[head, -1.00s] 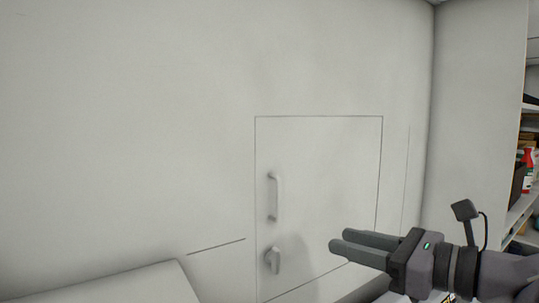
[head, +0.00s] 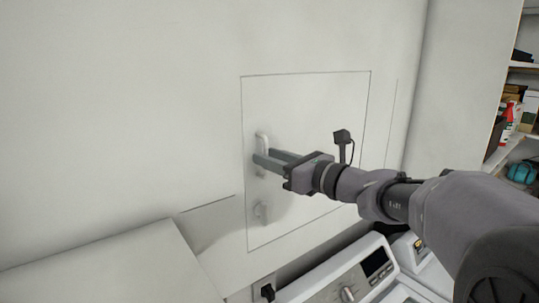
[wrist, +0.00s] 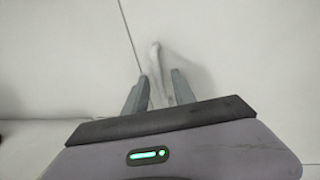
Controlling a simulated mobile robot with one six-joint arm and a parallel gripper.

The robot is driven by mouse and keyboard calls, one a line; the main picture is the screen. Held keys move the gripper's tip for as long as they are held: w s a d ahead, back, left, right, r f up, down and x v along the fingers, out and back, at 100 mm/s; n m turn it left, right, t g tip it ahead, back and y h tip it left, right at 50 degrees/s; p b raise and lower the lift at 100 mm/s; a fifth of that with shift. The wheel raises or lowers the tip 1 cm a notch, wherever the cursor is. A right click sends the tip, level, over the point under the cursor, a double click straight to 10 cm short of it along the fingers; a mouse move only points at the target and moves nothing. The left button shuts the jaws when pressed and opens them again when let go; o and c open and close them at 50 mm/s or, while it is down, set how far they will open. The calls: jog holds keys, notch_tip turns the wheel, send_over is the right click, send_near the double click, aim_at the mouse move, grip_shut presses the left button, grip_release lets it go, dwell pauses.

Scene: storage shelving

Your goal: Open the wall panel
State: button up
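The wall panel (head: 325,112) is a flush white square door outlined by thin seams, and it sits closed in the wall. A white vertical bar handle (head: 262,141) is near its left edge, with a small white latch (head: 262,211) below it. My gripper (head: 267,160) is at the bar handle and hides its middle part. In the wrist view, the handle (wrist: 156,58) runs down between the two separated fingers of my gripper (wrist: 158,88). The fingers are open, with a visible gap around the handle. I cannot tell whether either finger touches it.
A white appliance with knobs and a dark display (head: 378,262) stands below the panel. A white box-like surface (head: 115,262) is at the lower left. Shelves with bottles and boxes (head: 512,115) are at the far right. The wall left of the panel is bare.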

grip_shut()
dwell(1.4)
